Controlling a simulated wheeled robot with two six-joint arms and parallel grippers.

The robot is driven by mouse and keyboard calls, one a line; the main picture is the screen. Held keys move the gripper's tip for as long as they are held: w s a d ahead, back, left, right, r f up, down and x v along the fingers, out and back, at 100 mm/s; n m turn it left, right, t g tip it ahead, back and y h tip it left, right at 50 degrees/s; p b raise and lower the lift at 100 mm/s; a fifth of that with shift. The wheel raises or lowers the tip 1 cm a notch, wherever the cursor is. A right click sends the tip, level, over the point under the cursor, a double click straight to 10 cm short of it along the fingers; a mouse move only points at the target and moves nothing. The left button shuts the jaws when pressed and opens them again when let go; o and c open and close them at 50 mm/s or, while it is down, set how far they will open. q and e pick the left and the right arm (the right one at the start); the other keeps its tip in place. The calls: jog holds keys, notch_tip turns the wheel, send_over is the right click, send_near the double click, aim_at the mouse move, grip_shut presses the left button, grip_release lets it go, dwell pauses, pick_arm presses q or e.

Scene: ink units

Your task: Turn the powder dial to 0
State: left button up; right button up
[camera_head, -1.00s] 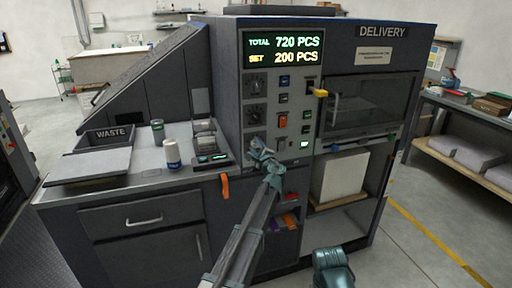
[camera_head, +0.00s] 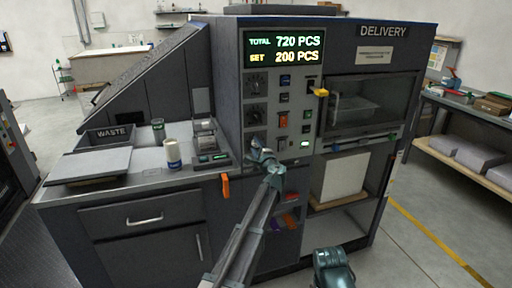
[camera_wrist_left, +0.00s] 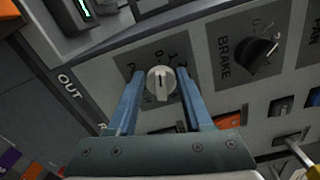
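The powder dial is a pale round knob (camera_wrist_left: 160,84) on a dark label plate, with 0 and other digits above it. Its label is partly hidden by a finger. My left gripper (camera_wrist_left: 159,78) reaches toward the panel, with one blue finger on each side of the knob. Narrow gaps seem to show between knob and fingers, so it looks open around it. Which digit the knob points to is unclear. In the head view my left gripper (camera_head: 260,152) covers this dial at the panel's lower left.
The black brake dial (camera_wrist_left: 257,53) is beside the powder dial. In the head view another dial (camera_head: 255,83) is higher up. An orange switch (camera_head: 283,120) and a yellow handle (camera_head: 321,93) are nearby. The display (camera_head: 284,49) reads total 720, set 200.

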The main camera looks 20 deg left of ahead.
pick_arm(q)
jog(key=o, duration=0.4)
jog(key=shift+c, duration=0.2)
jog(key=v, duration=1.4)
jog(key=shift+w, duration=0.1)
jog(key=s+d+f+n+g+h+p, duration=0.15)
jog(key=s+f+n+g, duration=0.3)
jog(key=s, duration=0.45)
jog(key=s+d+f+n+g+h+p, duration=0.1)
jog(key=s+f+n+g+p, duration=0.3)
jog(key=s, duration=0.4)
jog(key=s+d+f+g+h, duration=0.2)
jog(key=s+d, duration=0.1)
jog(key=s, duration=0.3)
jog(key=s+d+f+n+g+h+p, duration=0.1)
jog(key=s+d+g+h, duration=0.1)
jog(key=s+d, duration=0.2)
jog(key=s+d+f+g+h+p, duration=0.1)
jog(key=s+d+f+g+h, duration=0.1)
jog(key=s, duration=0.7)
jog(key=shift+s+d+f+n+g, duration=0.3)
jog(key=shift+s+d+n+g, duration=0.05)
jog(key=shift+d, duration=0.5)
